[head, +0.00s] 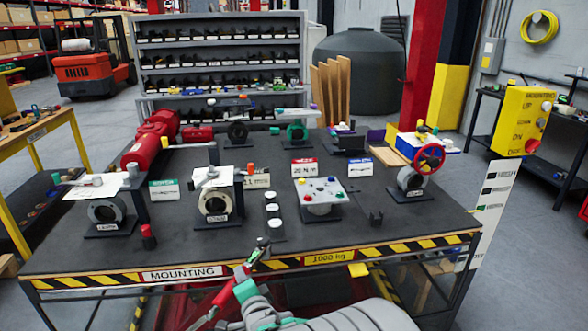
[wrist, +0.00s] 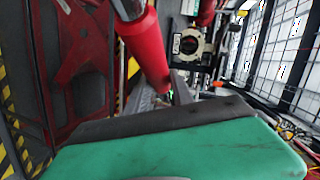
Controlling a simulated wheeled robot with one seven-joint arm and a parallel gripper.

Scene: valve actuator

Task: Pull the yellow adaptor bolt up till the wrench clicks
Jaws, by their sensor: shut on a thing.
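A white adaptor plate (head: 320,193) with red, blue, green and yellow bolts sits on a stand near the middle of the table. My gripper (head: 254,262) is at the table's front edge, left of and nearer than the plate. It is shut on a red-handled tool, seemingly the wrench (head: 224,297). In the wrist view the red handle (wrist: 145,48) rises from the dark fingers (wrist: 172,92), above my green gripper body. The wrench appears apart from the plate. Its far end is unclear.
Valves on stands (head: 213,205) line the table's left; one with a red wheel (head: 429,157) stands at the right. White-topped cylinders (head: 276,213) stand left of the plate. The black tabletop (head: 388,240) is mostly clear at the front right.

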